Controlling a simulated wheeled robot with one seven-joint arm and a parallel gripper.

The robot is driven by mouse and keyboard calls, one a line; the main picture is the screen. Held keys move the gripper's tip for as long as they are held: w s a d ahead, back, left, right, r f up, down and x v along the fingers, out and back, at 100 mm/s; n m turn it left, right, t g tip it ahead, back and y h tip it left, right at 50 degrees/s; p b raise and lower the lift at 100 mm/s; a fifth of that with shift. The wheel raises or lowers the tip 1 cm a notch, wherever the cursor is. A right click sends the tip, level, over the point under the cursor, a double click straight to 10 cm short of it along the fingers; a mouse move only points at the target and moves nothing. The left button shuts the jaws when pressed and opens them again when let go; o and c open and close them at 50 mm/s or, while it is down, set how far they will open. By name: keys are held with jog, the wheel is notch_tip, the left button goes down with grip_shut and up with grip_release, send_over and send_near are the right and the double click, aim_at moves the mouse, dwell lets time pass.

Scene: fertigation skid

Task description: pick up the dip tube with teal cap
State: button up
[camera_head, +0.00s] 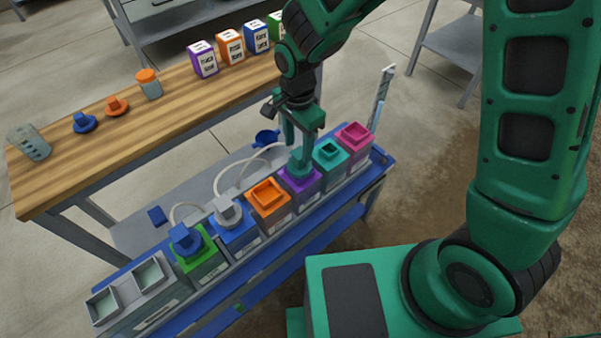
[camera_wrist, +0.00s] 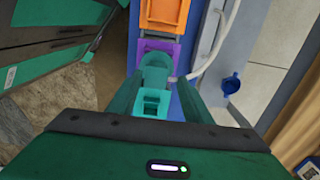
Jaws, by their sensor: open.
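The teal cap (camera_head: 300,167) of the dip tube sits on a purple container (camera_head: 302,186) in the row on the skid. A pale hose runs from the cap to the left; the tube below the cap is hidden. In the wrist view the round teal cap (camera_wrist: 155,62) sits on the purple container (camera_wrist: 160,46), between the far ends of the fingers. My gripper (camera_head: 302,148) is open and directly above the cap, with its fingers down close to it. The wrist view shows the gripper (camera_wrist: 157,82) empty; I cannot tell whether a finger touches the cap.
An open teal container (camera_head: 331,153) and a pink one (camera_head: 355,136) stand right of the purple one. An open orange container (camera_head: 268,195), a grey cap (camera_head: 228,212) and a blue cap (camera_head: 186,240) are left. A wooden bench (camera_head: 130,140) runs behind.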

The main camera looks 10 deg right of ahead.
aim_at(300, 152)
jog(key=f, duration=0.4)
jog(key=shift+s+d, duration=0.15)
jog(key=shift+s, duration=0.05)
grip_shut()
